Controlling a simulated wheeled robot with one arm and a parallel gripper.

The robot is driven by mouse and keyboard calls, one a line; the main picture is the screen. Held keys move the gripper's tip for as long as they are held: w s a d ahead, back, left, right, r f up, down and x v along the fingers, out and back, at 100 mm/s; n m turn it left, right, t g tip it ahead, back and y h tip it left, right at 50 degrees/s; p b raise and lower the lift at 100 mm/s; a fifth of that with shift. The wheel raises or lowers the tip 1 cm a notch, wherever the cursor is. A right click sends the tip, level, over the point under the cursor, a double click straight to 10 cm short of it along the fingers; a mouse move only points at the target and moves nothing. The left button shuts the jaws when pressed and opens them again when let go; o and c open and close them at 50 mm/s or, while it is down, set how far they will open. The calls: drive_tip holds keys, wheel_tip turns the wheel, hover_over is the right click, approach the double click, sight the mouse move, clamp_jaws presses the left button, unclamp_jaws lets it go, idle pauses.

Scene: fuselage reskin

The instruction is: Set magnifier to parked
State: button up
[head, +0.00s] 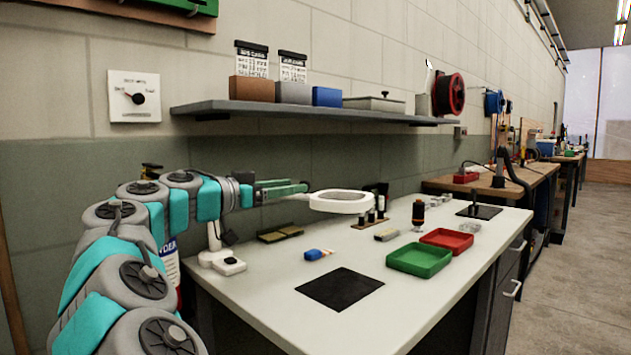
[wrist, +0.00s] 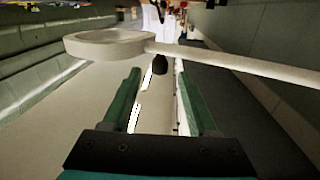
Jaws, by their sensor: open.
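The magnifier is a white ring head (head: 341,203) on a thin white arm, held level above the workbench. Its white base (head: 222,261) stands on the bench's left end, and my arm hides part of the linkage. My gripper (head: 305,187), with green fingers, is open just left of the ring head. In the wrist view the ring (wrist: 105,44) is at upper left and its arm (wrist: 245,64) crosses just past the fingertips of my gripper (wrist: 160,75). Nothing is seen held between the fingers; I cannot tell whether they touch the arm.
The workbench (head: 420,285) carries a black mat (head: 340,288), a green tray (head: 419,259), a red tray (head: 446,240), a blue item (head: 318,254) and small bottles (head: 376,208). A shelf (head: 300,107) with boxes hangs above. The bench's front left is clear.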

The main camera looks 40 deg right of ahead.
sight(309, 184)
drive_tip(key=shift+s+d+p, duration=0.1)
drive_tip(key=shift+d+p, duration=0.55)
drive_tip(key=shift+d, duration=3.3)
clamp_jaws()
